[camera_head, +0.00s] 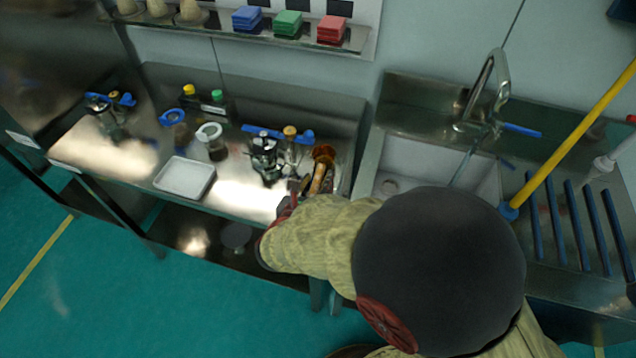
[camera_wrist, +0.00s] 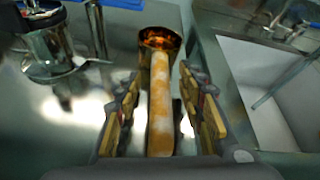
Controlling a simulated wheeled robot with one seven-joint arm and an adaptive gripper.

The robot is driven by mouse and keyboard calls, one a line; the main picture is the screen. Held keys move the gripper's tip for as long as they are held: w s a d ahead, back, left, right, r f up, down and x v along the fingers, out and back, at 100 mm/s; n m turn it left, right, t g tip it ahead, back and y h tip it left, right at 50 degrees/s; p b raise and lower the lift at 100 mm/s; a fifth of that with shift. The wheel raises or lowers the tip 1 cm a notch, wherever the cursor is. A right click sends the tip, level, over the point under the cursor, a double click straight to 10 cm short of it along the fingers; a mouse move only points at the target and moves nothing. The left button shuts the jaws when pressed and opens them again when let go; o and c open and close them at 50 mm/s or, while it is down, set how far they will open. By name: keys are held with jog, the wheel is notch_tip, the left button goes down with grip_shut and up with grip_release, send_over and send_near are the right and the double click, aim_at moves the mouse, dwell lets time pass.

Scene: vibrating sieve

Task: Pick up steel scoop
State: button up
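The steel scoop lies on the steel bench near its right end, with a round metal bowl (camera_head: 324,153) and a tan, wood-like handle (camera_head: 317,180). In the wrist view its bowl (camera_wrist: 160,40) points away from me and its handle (camera_wrist: 160,105) runs toward my palm. My gripper (camera_wrist: 162,112) is open, with one finger on each side of the handle. Gaps show between the handle and both finger pads. In the head view my gripper (camera_head: 304,184) is at the scoop, partly hidden by my arm.
A metal device with a blue lever (camera_head: 266,155) stands just left of the scoop. A white tray (camera_head: 185,178) and capped jars (camera_head: 212,142) are further left. The sink (camera_head: 420,165) lies to the right, with a yellow pole (camera_head: 575,135) beyond. A shelf (camera_head: 300,38) hangs above.

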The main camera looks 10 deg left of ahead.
jog(key=shift+w+f, duration=0.15)
jog(key=shift+w, duration=0.4)
jog(key=shift+c, duration=0.3)
grip_shut()
